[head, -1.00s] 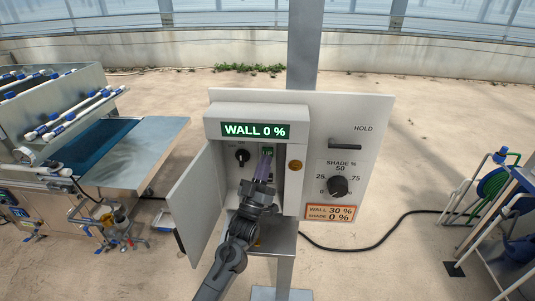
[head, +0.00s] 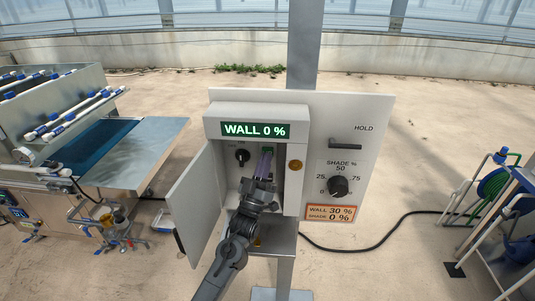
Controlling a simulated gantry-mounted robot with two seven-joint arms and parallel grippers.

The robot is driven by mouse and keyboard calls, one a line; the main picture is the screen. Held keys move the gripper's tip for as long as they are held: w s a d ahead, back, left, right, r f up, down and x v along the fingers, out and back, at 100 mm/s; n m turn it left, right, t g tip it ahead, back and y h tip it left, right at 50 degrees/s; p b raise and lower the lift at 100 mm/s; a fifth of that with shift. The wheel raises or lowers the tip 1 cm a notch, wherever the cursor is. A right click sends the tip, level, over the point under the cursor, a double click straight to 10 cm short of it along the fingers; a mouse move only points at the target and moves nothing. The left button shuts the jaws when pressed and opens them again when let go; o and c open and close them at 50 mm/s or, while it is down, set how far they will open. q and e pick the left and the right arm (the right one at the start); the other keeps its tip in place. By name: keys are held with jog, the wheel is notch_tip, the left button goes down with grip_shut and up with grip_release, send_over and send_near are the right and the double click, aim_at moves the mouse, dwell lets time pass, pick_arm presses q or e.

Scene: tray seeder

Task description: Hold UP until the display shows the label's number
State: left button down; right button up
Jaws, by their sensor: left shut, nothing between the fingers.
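The display (head: 256,130) on the control box reads WALL 0 %. The orange label (head: 330,213) at the panel's lower right reads WALL 30 %, SHADE 0 %. The green UP button (head: 267,150) is inside the open box, mostly hidden behind my left gripper (head: 265,160). My left gripper is shut and empty, its fingertips in front of the button; I cannot tell whether they touch it. My right gripper is not in view.
The box door (head: 194,205) hangs open to the left. A black switch (head: 242,155) sits left of the gripper. The SHADE dial (head: 338,186) and the HOLD handle (head: 345,145) are on the panel at right.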

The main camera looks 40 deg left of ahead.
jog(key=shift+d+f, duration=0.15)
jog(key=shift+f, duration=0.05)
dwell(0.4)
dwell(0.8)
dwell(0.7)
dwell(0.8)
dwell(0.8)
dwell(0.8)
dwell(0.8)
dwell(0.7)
